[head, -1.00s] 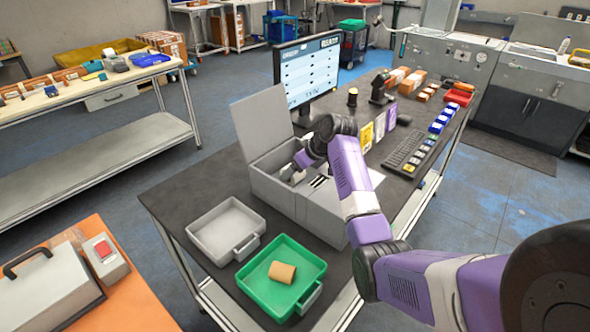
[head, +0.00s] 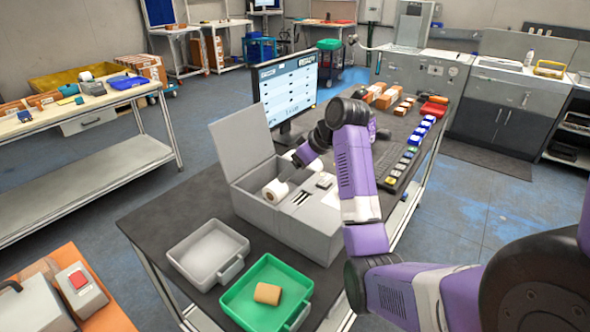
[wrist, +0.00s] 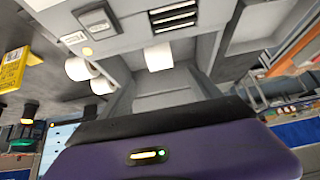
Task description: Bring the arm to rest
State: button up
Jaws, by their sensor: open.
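My purple and black arm reaches over the dark table (head: 160,218) in the head view. My gripper (head: 304,158) is at its end, small and partly hidden by the wrist, above the back right part of an open grey box (head: 290,225). It is open, and I see nothing held in it. A white roll (head: 275,191) lies in the box, apart from the gripper. In the wrist view, the purple gripper housing fills the bottom, and its fingertips do not show. The grey box (wrist: 125,38) and white rolls (wrist: 158,57) appear beyond it.
A grey tray (head: 233,268) and a green tray (head: 240,311) holding a brown cylinder (head: 267,293) stand at the table's front. A monitor (head: 287,88) stands behind the box. A keyboard (head: 387,160) and blue bins (head: 421,131) lie to the right.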

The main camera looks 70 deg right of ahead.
dwell(0.7)
jog(key=w+d+r+m+t+h, duration=0.2)
jog(key=d+r+m+t+h, duration=0.15)
jog(key=d+r, duration=0.25)
jog(key=s+a+f+t+h, duration=0.1)
jog(key=s+a+f+t, duration=0.1)
jog(key=a, duration=0.8)
jog(key=s+a+f+t+h, duration=0.1)
jog(key=a+f+t+h, duration=0.15)
jog(key=a, duration=0.75)
jog(key=s+a+f+t, duration=0.1)
jog(key=s+a+f, duration=0.15)
jog(key=a, duration=0.65)
jog(key=s+a+f+n+y, duration=0.2)
jog(key=s+a+n+y, duration=0.1)
jog(key=s+a, duration=0.7)
jog(key=s+a+f+n+g+y, duration=0.1)
jog(key=s+a+n+y, duration=0.2)
jog(key=s+a, duration=0.7)
jog(key=a+y, duration=0.2)
jog(key=shift+a+f+y, duration=0.3)
jog(key=shift+a+f, duration=0.05)
